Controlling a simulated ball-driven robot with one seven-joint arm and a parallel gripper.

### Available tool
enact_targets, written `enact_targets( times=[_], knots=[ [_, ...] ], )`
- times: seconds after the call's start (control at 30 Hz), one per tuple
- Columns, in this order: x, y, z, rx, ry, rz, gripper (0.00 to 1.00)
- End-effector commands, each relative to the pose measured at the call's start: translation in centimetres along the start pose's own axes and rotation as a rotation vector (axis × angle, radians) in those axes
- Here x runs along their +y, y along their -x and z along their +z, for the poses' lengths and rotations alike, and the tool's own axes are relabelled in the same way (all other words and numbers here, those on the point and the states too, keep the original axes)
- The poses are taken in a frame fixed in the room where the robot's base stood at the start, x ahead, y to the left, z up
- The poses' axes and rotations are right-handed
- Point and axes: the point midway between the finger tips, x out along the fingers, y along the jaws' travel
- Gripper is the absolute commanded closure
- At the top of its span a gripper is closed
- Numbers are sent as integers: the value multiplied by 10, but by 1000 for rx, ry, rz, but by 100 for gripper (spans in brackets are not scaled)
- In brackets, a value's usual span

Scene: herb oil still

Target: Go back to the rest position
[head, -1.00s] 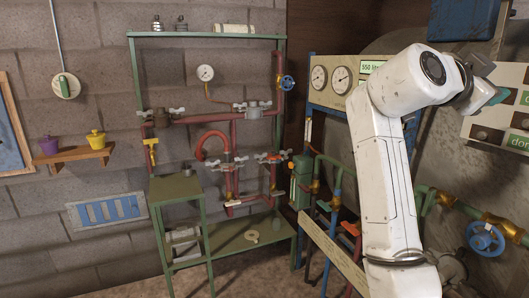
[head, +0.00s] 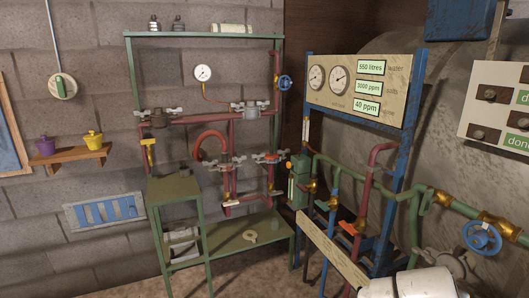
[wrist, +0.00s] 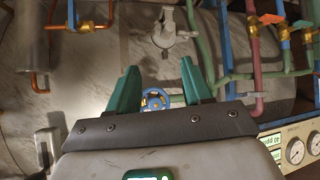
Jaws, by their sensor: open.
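My gripper (wrist: 159,88) shows in the wrist view with its two teal fingers apart and nothing between them. Beyond the fingers is a blue handwheel (wrist: 155,98) in front of the large grey tank (wrist: 110,60); the gripper appears apart from it. In the head view my gripper is out of sight, and only a white part of my arm shows at the bottom right edge.
A gauge panel (head: 397,116) with green readouts stands before the tank (head: 425,150). Pipes and a blue handwheel (head: 482,237) lie at right. A green shelf frame (head: 205,36) and a small green stand (head: 174,190) are at left, with some bare floor before them.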

Motion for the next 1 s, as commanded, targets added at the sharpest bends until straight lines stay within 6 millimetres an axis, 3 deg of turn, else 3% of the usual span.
enact_targets(
  times=[0.03, 0.23, 0.4, 0.5, 0.7, 1.0],
  knots=[
    [10, -7, 34, -58, 59, -14, 50],
    [50, -12, 152, -281, 296, -111, 50],
    [91, 7, 244, -463, 486, -223, 50],
    [114, 24, 288, -557, 583, -294, 50],
    [147, 57, 342, -679, 708, -408, 50],
    [155, 67, 355, -711, 743, -445, 50]
  ],
)
